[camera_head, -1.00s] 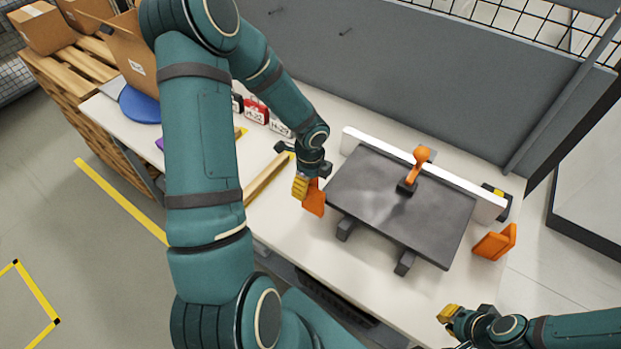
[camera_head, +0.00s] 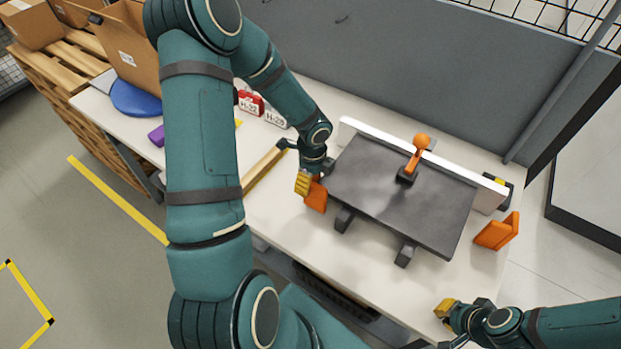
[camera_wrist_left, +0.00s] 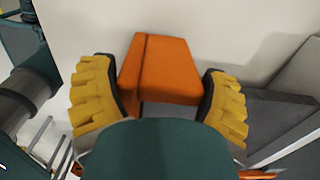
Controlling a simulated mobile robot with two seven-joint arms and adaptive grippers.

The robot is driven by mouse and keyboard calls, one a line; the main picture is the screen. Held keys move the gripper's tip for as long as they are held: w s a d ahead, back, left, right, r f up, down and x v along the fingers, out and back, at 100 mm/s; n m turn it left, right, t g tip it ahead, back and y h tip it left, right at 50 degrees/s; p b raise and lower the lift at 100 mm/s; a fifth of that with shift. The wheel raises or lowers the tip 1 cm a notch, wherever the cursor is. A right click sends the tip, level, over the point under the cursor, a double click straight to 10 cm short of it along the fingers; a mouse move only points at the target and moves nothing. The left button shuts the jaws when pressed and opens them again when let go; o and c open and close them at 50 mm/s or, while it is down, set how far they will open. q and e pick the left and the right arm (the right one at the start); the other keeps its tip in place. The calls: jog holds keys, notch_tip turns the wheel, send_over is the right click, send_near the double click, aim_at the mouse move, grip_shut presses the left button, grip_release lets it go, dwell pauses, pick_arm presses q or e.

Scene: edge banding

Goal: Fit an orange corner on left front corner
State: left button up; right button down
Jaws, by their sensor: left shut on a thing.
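A dark grey rectangular panel (camera_head: 385,200) lies on supports on the table. My left gripper (camera_head: 304,184) is at its left front corner, shut on an orange corner piece (camera_head: 316,197). In the left wrist view the orange corner (camera_wrist_left: 168,70) sits between the yellow fingers (camera_wrist_left: 160,90), with the panel (camera_wrist_left: 265,112) close on its right. I cannot tell whether the piece touches the panel. A second orange corner (camera_head: 496,232) stands on the table right of the panel. My right gripper (camera_head: 446,309) is near the table's front; its finger opening is not clear.
An orange-handled clamp (camera_head: 414,158) stands on the panel. A white bar (camera_head: 440,163) runs along its back edge. Red and white labelled blocks (camera_head: 250,104), a purple item (camera_head: 157,136) and a blue disc (camera_head: 135,99) are at the left. A grey wall (camera_head: 400,70) rises behind.

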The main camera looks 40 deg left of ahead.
pick_arm(q)
jog(key=shift+d, duration=0.2)
jog(key=o, duration=0.7)
jog(key=shift+w, duration=0.15)
pick_arm(e)
jog(key=shift+d, duration=0.1)
pick_arm(q)
jog(key=shift+r, duration=0.5)
notch_tip(320, 180, up, 11)
